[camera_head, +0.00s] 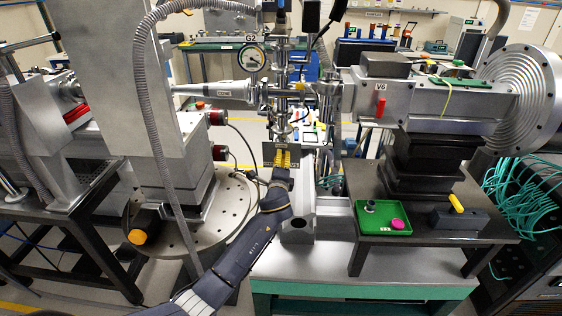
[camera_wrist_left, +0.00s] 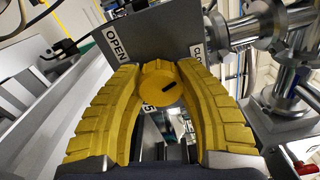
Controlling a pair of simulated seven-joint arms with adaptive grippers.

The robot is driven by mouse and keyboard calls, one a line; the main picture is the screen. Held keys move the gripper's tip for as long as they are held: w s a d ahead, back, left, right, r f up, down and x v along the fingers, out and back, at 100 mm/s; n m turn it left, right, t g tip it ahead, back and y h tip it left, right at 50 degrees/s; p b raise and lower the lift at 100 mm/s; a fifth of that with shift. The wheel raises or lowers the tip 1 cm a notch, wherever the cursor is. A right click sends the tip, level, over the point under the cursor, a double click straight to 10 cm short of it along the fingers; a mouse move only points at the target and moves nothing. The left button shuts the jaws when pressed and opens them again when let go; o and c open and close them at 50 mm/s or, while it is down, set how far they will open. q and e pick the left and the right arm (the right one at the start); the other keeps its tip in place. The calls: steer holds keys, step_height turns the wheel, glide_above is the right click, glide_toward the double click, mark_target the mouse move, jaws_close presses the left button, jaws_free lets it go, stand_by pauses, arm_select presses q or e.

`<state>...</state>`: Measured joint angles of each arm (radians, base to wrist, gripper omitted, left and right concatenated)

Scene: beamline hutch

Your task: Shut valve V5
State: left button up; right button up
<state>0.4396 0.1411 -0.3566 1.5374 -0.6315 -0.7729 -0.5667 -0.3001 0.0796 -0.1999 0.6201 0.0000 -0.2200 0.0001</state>
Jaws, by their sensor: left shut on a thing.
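An OPEN label (camera_wrist_left: 117,38) is on the left of the plate, and a label starting "CL" (camera_wrist_left: 197,52), partly hidden, is on the right. A "5" shows below the knob, the rest of that label covered. My left gripper (camera_wrist_left: 158,80) has its yellow fingers on both sides of the knob, shut on it. In the head view the gripper (camera_head: 282,158) is at the plate (camera_head: 268,152), hiding the knob. My right gripper is not seen.
Metal beam pipes and fittings (camera_wrist_left: 285,60) stand close right of the plate. The G2 gauge (camera_head: 252,59) is above it. Valve V6 has a red handle (camera_head: 380,107). A green tray (camera_head: 382,228) and a black block with a yellow handle (camera_head: 456,202) sit on the right stand.

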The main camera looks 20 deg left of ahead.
arm_select(q)
steer(key=shift+d+m, duration=0.15)
steer(key=shift+m, duration=1.95)
steer(key=o, duration=1.3)
steer(key=v, duration=1.2)
